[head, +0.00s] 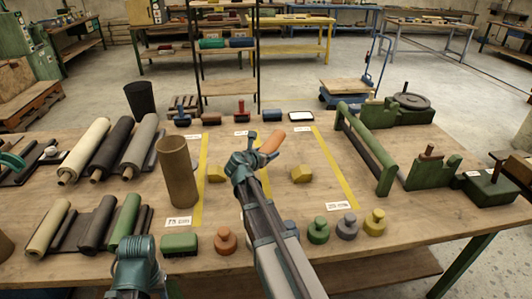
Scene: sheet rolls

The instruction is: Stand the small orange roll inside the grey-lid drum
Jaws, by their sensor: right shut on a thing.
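The small orange roll (271,141) is in my right gripper (257,155), which is shut on it above the middle of the table. The roll is tilted, its free end pointing up and right. A tall brown drum (178,175) stands upright to the left of the gripper, apart from it. No grey lid shows on this drum, and I cannot tell whether it is the grey-lid drum.
Large rolls (138,145) lie at the left on the table, smaller rolls (124,218) in front of them. Yellow strips (335,170) mark the tabletop, with yellow blocks (301,174) between. A green frame (365,150) stands at the right. Knobbed pieces (318,231) line the front edge.

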